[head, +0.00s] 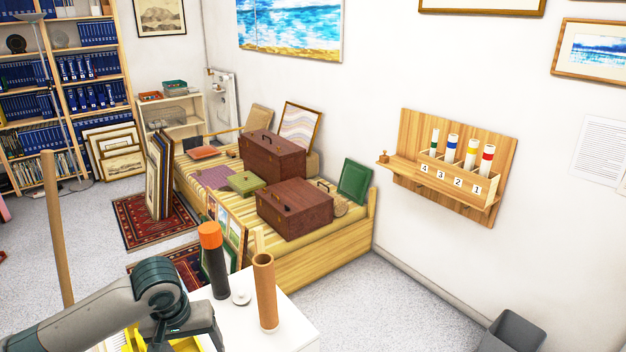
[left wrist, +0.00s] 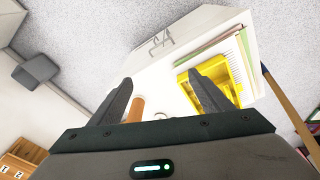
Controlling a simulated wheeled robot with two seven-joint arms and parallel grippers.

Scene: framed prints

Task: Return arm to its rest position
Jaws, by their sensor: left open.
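My left arm (head: 150,300) comes in from the lower left of the head view, over the white table. Its fingers cannot be made out there. In the left wrist view my left gripper (left wrist: 160,78) has its two dark fingers spread apart with nothing held between them. Beyond the fingers lie the white tabletop, a brown tube (left wrist: 136,108) and a yellow tray (left wrist: 236,80). My right gripper is in neither view.
On the white table (head: 290,333) stand a brown tube (head: 265,290) and a black bottle with an orange cap (head: 213,258). A wooden pole (head: 58,230) rises left of my arm. A wall shelf (head: 440,180) holds several numbered tubes. A grey bin (head: 512,333) stands at lower right.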

